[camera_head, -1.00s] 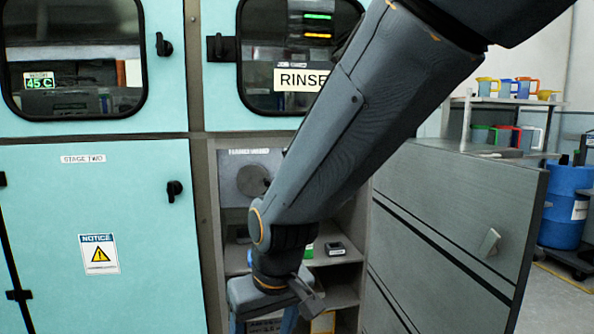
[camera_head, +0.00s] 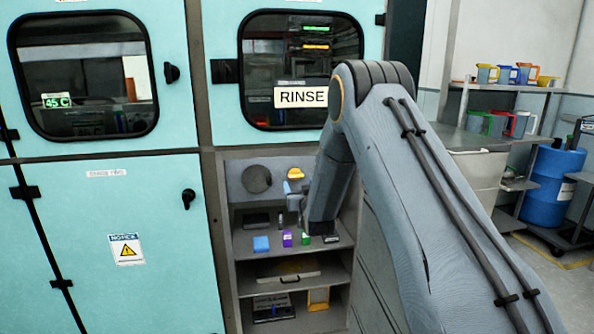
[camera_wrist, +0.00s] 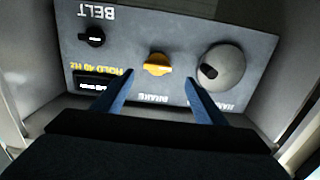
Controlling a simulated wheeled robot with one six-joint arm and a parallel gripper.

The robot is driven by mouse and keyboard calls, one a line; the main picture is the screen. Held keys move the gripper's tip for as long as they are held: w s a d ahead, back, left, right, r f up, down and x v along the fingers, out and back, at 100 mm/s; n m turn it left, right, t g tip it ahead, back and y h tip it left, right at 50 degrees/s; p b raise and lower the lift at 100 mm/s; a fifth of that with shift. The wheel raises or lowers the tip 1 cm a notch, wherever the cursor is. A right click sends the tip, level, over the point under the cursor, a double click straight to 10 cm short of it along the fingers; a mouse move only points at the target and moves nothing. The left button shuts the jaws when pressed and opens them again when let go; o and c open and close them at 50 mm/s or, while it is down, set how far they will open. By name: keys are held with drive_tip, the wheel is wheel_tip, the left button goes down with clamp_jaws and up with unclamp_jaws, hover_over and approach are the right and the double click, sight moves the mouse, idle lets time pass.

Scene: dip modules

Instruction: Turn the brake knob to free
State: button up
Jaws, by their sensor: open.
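The brake knob is a yellow knob (camera_head: 295,174) on the grey control panel inside the open bay below the RINSE window. In the wrist view the yellow knob (camera_wrist: 157,64) sits near the middle, beside an upside-down label that reads BRAKE. My gripper (camera_wrist: 158,79) is open, with its two blue fingers apart on either side below the knob in the picture. Nothing is between the fingertips, and contact with the knob is not visible. In the head view my arm comes in from the right, and its end is just below the knob.
A grey round handwheel (camera_wrist: 222,66) is right of the knob in the wrist view. A black BELT knob (camera_wrist: 92,37) and a small display (camera_wrist: 97,86) are left of it. Below the panel, a shelf (camera_head: 247,254) holds small coloured items.

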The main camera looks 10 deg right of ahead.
sight(296, 176)
drive_tip(key=shift+w+d+r+p, duration=0.1)
drive_tip(key=shift+w+p, duration=0.1)
drive_tip(key=shift+w, duration=1.8)
drive_tip(key=shift+w+d+p, duration=0.1)
drive_tip(key=shift+w+p, duration=0.1)
drive_tip(key=shift+w, duration=1.75)
drive_tip(key=c, duration=1)
drive_tip(key=shift+c, duration=0.2)
